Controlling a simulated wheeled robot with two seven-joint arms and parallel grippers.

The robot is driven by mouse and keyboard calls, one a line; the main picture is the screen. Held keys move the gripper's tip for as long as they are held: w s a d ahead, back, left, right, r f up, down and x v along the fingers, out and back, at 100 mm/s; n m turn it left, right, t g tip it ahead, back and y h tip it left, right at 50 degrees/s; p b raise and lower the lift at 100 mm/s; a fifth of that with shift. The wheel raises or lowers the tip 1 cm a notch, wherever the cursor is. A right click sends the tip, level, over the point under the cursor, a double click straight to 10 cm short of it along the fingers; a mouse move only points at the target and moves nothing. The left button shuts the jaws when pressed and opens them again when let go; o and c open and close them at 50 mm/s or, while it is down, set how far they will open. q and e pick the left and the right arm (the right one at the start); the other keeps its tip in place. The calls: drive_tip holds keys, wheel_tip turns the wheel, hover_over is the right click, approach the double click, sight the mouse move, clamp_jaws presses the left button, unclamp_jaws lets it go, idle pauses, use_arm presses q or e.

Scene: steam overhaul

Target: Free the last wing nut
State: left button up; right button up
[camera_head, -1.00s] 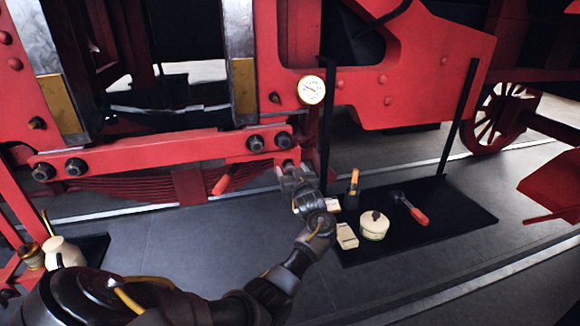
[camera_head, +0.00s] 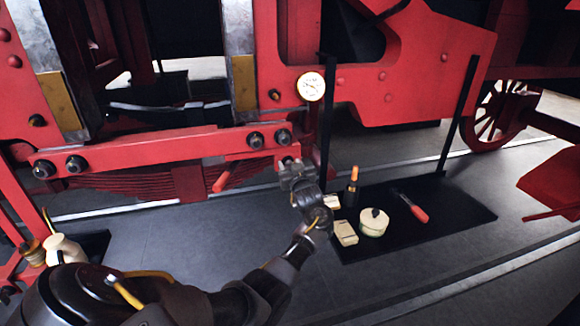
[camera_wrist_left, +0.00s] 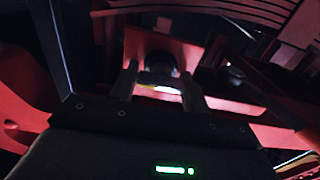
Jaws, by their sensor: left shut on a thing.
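My left gripper (camera_head: 289,165) is raised at the lower edge of the red frame, just below two dark bolt heads on the red beam (camera_head: 160,152). In the left wrist view its two fingers (camera_wrist_left: 160,88) stand on either side of a dark round part with a pale lower rim, in front of a reddish plate. I take this part for the wing nut (camera_wrist_left: 160,70); its wings are not clear. The gripper is shut on it. In the head view the gripper hides it. My right gripper is not in view.
A black mat (camera_head: 465,215) on the floor at right holds a white round pot (camera_head: 373,223), a dark bottle (camera_head: 352,190), small pale boxes and a red-handled tool (camera_head: 415,210). A red lever (camera_head: 224,178) hangs left of the gripper. A gauge (camera_head: 311,86) is above.

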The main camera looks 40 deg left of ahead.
use_arm(q)
drive_tip(key=shift+f+n+b, duration=0.2)
drive_tip(key=shift+n+b, duration=0.8)
drive_tip(key=shift+b, duration=0.1)
drive_tip(key=n+b, duration=0.4)
drive_tip(key=b, duration=0.1)
drive_tip(key=n+b, duration=1)
drive_tip(key=shift+s+f+b, duration=0.1)
drive_tip(key=shift+f+b, duration=0.2)
drive_tip(key=shift+b, duration=0.05)
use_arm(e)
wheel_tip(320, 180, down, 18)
use_arm(q)
drive_tip(key=n+b, duration=0.4)
drive_tip(key=shift+n+b, duration=0.3)
drive_tip(key=shift+b, duration=0.05)
drive_tip(key=shift+r+n+b, duration=0.15)
drive_tip(key=shift+n+b, duration=0.4)
drive_tip(key=shift+n, duration=0.05)
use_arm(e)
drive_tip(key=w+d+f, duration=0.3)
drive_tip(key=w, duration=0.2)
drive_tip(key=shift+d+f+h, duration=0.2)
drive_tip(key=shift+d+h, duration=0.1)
use_arm(q)
drive_tip(key=o, duration=1)
drive_tip(key=shift+r, duration=0.1)
